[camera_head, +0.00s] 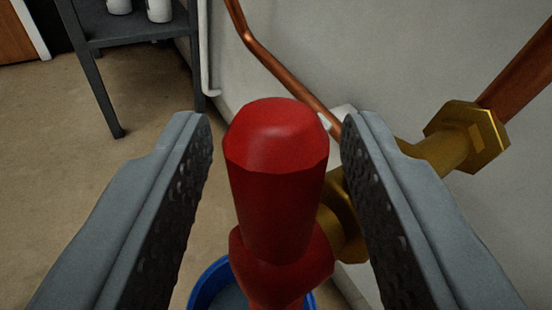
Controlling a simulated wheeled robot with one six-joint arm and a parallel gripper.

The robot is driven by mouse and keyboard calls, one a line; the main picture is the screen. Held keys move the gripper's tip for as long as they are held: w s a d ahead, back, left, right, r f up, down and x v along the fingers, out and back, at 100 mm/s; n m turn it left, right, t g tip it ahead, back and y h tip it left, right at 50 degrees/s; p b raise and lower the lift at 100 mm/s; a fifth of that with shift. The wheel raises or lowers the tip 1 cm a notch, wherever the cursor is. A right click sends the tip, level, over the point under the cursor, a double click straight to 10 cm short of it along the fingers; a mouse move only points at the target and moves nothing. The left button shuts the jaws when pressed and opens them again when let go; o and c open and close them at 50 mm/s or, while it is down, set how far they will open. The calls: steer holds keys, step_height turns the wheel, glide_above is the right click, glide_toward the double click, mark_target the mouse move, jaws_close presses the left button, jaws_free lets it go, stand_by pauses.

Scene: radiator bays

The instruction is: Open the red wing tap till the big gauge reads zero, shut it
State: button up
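A red tap part (276,190) stands large in the middle of the view, its rounded end towards the camera. It joins a brass fitting (345,222) on its right. My gripper (276,135) is open, with one grey finger on each side of the red part. A gap shows on the left, and a narrower one on the right; neither pad visibly touches it. Whether this is the wing handle or the tap's body, I cannot tell. No gauge is in view.
A blue bucket (205,285) is below the tap, partly hidden. A brass nut (467,138) and copper pipe (525,65) run to the right by the pale wall (400,50). A dark shelf (138,26) with white containers stands at the upper left. Brown floor (60,150) is clear at left.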

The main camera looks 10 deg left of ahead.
steer(key=v, duration=1.7)
steer(key=shift+s, duration=0.2)
steer(key=s+d+r+m+h, duration=0.15)
steer(key=d+r, duration=0.25)
steer(key=r, duration=0.7)
steer(key=s+d+r+t, duration=0.1)
steer(key=s+d+r, duration=0.25)
steer(key=r, duration=0.65)
steer(key=s+d+r+m+h, duration=0.1)
steer(key=d+r, duration=0.3)
steer(key=r, duration=0.7)
steer(key=s+d+r+m+h, duration=0.1)
steer(key=s+d+r, duration=0.3)
steer(key=s+r, duration=0.6)
steer(key=s+d+r+m+t+h, duration=0.1)
steer(key=s+d+r, duration=0.4)
steer(key=s+r, duration=0.5)
steer(key=shift+s+m, duration=0.55)
steer(key=shift+s, duration=2.6)
steer(key=shift+o, duration=0.5)
